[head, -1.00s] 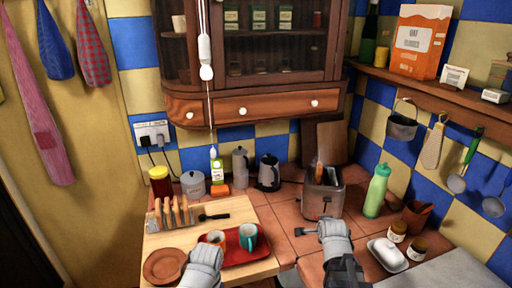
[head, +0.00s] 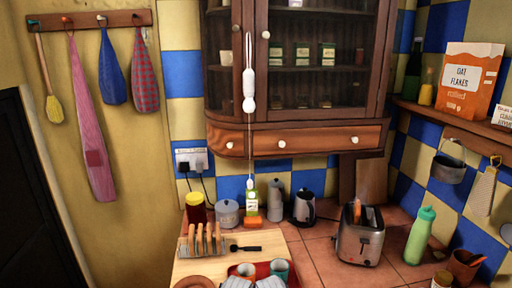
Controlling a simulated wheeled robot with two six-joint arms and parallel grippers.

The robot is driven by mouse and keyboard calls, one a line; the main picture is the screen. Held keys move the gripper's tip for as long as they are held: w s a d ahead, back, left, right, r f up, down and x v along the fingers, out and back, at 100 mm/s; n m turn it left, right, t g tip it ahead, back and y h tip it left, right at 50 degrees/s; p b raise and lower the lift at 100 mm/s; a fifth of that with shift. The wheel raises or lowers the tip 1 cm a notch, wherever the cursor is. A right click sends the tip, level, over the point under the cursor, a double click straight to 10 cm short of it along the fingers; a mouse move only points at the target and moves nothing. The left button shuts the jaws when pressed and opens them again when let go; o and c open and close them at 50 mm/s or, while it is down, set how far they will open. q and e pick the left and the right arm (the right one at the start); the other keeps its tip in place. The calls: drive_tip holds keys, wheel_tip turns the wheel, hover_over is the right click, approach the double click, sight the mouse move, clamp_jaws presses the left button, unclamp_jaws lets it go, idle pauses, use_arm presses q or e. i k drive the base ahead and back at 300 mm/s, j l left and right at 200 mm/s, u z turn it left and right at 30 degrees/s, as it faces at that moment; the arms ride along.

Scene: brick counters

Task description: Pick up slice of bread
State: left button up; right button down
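Several slices of bread (head: 208,238) stand upright in a rack on the wooden board (head: 196,268) at the lower left. A toaster (head: 360,240) stands on the tiled counter to the right, with a thin orange-brown piece (head: 356,212) sticking up from its top; I cannot tell whether that is bread.
A red tray (head: 262,268) with cups (head: 280,268) lies on the board. A dark-handled utensil (head: 246,248) lies beside the rack. Jars, a bottle and a kettle (head: 304,207) line the back. A green bottle (head: 420,236) stands right of the toaster. Tiles left of the toaster are clear.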

sight(356, 215)
drive_tip(key=j+z, duration=1)
drive_tip(key=z, duration=0.25)
